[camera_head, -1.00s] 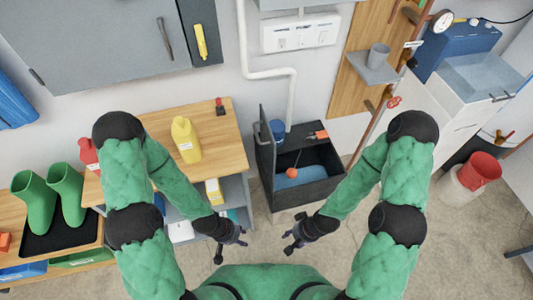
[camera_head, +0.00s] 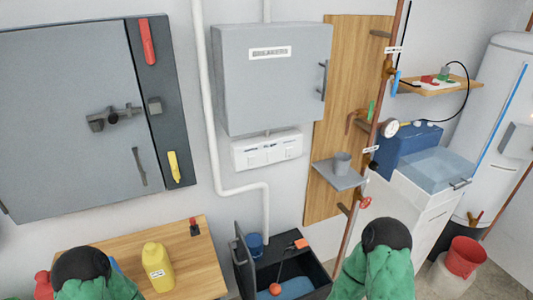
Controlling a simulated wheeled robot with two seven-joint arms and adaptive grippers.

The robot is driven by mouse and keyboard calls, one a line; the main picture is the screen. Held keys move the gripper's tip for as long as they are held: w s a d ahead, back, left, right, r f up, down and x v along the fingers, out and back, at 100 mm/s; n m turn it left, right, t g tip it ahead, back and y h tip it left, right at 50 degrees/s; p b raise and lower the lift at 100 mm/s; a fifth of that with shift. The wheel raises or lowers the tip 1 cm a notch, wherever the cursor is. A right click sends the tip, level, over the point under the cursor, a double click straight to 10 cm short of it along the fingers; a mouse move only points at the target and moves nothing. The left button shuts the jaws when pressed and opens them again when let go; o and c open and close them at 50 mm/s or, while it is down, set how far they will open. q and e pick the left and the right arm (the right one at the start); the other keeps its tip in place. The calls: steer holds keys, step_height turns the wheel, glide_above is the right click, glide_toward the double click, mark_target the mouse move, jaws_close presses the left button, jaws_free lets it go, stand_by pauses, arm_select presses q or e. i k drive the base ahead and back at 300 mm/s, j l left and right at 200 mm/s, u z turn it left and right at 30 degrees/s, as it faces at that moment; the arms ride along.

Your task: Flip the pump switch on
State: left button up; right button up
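A white panel with labelled switches (camera_head: 267,150) is on the wall below a grey breaker cabinet (camera_head: 270,75). The labels on the panel are too small to read, so I cannot tell which switch is the pump's or how it is set. A dark open box (camera_head: 318,272) stands on the floor below, with an orange ball float (camera_head: 275,289) and blue contents inside. Both my grippers are out of the picture. Only upper parts of my green arms show, at the bottom left and bottom right.
A wooden bench (camera_head: 200,260) with a yellow jug (camera_head: 158,267) stands left of the box. A white pipe (camera_head: 211,120) runs down beside the cabinet. A red bucket (camera_head: 464,257) is at the right.

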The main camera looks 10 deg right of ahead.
mark_target(271, 158)
steer(key=z, duration=1.75)
steer(key=k+j, duration=0.15)
steer(key=k, duration=0.25)
steer(key=k+j, duration=0.1)
steer(key=k, duration=0.25)
